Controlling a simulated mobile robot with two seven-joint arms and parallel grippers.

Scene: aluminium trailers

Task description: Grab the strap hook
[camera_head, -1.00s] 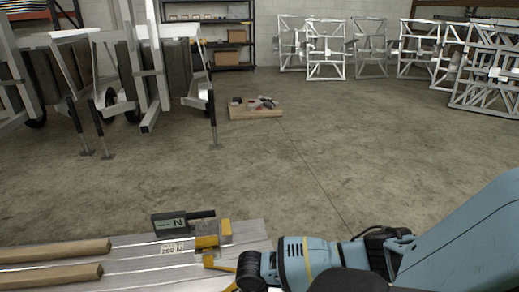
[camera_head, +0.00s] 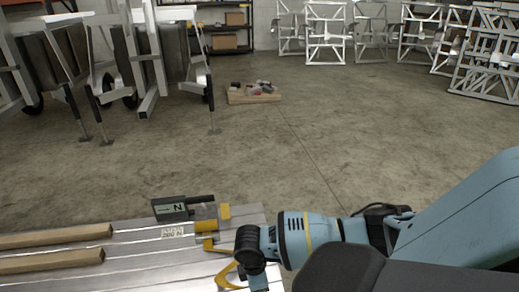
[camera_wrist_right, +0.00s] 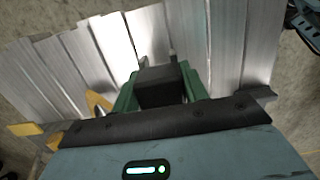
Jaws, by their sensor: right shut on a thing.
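The yellow strap (camera_head: 221,276) runs from a yellow fitting (camera_head: 207,227) on the trailer deck to the end of my right arm in the head view. In the right wrist view a piece of the yellow strap (camera_wrist_right: 95,102) shows left of my right gripper (camera_wrist_right: 158,82). The gripper's green fingers stand on both sides of a dark block, low over the metal deck (camera_wrist_right: 230,40). The right gripper is shut on the strap hook, though the hook itself is mostly hidden. My left gripper is not in view.
Upright trailers (camera_head: 165,60) stand at back left. A wooden board with small parts (camera_head: 253,93) lies on the floor. White frames (camera_head: 327,35) stand at back right. Mid floor is clear.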

